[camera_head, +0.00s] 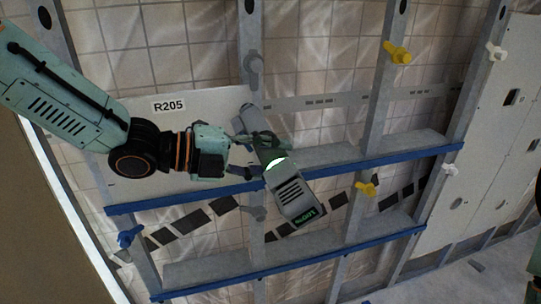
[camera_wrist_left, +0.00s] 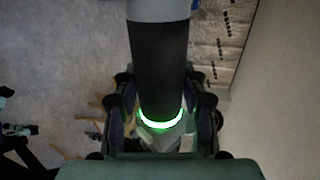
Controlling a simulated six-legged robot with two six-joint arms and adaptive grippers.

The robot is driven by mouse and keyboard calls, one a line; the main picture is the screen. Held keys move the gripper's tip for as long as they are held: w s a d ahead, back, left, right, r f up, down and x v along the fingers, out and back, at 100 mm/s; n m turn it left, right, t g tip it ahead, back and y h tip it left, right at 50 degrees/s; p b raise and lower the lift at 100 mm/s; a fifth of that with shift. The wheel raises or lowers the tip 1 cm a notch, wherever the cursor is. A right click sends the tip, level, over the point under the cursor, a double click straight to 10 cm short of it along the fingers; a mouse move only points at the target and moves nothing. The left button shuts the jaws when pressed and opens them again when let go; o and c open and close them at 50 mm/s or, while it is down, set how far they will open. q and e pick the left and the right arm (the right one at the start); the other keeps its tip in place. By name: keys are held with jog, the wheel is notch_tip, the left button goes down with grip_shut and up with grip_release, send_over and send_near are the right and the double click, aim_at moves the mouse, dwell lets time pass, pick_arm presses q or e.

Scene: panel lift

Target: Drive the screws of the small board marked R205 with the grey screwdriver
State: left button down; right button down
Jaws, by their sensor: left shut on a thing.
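The small white board marked R205 (camera_head: 190,108) stands against the metal frame at the left in the head view, partly hidden behind my left arm. My left gripper (camera_head: 256,150) is shut on the grey screwdriver (camera_head: 288,188), which has a lit green ring. In the head view the screwdriver is tilted, its upper end by the board's right edge. In the left wrist view the screwdriver (camera_wrist_left: 158,60) runs up between the fingers of my left gripper (camera_wrist_left: 160,125). The board's screws and the screwdriver's tip are too hidden to tell. My right gripper does not show.
Blue rails (camera_head: 330,163) cross the grey metal studs (camera_head: 376,110). A larger white panel (camera_head: 495,130) stands at the right.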

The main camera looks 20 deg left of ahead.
pick_arm(q)
jog(key=shift+w, duration=0.15)
jog(key=shift+w+a, duration=0.1)
jog(key=shift+w, duration=0.1)
jog(key=shift+w+a+f, duration=0.1)
jog(key=shift+w, duration=0.1)
